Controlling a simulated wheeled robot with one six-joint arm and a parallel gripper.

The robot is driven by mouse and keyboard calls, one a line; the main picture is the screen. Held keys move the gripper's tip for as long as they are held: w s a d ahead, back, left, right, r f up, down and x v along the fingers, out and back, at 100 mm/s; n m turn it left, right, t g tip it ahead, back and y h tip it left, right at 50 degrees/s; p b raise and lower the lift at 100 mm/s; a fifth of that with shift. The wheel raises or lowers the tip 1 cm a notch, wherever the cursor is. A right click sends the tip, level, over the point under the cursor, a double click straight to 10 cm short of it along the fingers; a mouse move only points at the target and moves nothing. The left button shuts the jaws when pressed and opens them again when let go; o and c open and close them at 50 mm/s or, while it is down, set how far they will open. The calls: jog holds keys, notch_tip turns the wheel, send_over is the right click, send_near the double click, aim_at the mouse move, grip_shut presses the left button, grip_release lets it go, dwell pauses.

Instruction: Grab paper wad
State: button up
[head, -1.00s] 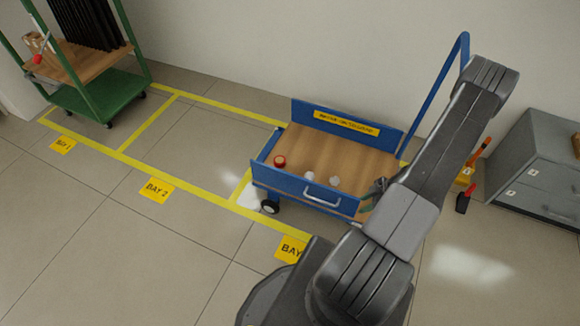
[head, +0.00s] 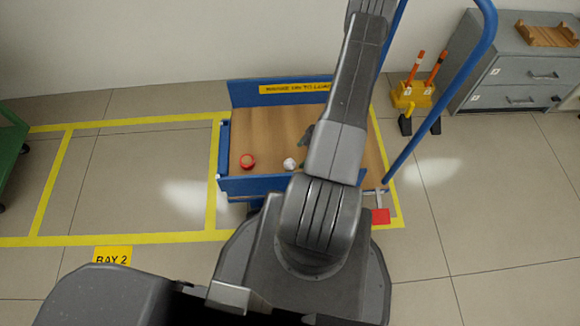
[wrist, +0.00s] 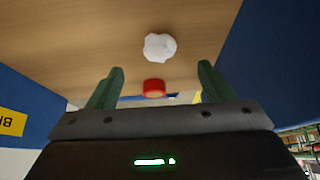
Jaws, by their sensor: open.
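A crumpled white paper wad (head: 290,164) lies on the wooden deck of the blue cart (head: 252,187). In the wrist view the wad (wrist: 160,46) is beyond the fingertips, roughly centred between them, with nothing touching it. My gripper (wrist: 161,68) is open and empty, its two green fingers spread over the deck. In the head view only a small part of my gripper (head: 306,137) shows, just up and right of the wad; my arm hides the rest and part of the deck.
A red roll (head: 247,161) lies on the deck left of the wad; it also shows in the wrist view (wrist: 153,88). The cart has raised blue walls and a tall blue handle (head: 446,100). A grey cabinet (head: 520,75) and yellow holder (head: 411,96) stand right.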

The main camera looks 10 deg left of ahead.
aim_at(293, 161)
jog(key=shift+x, duration=1.15)
jog(key=shift+b+x, duration=1.4)
jog(key=shift+x, duration=1.35)
jog(key=c, duration=1.1)
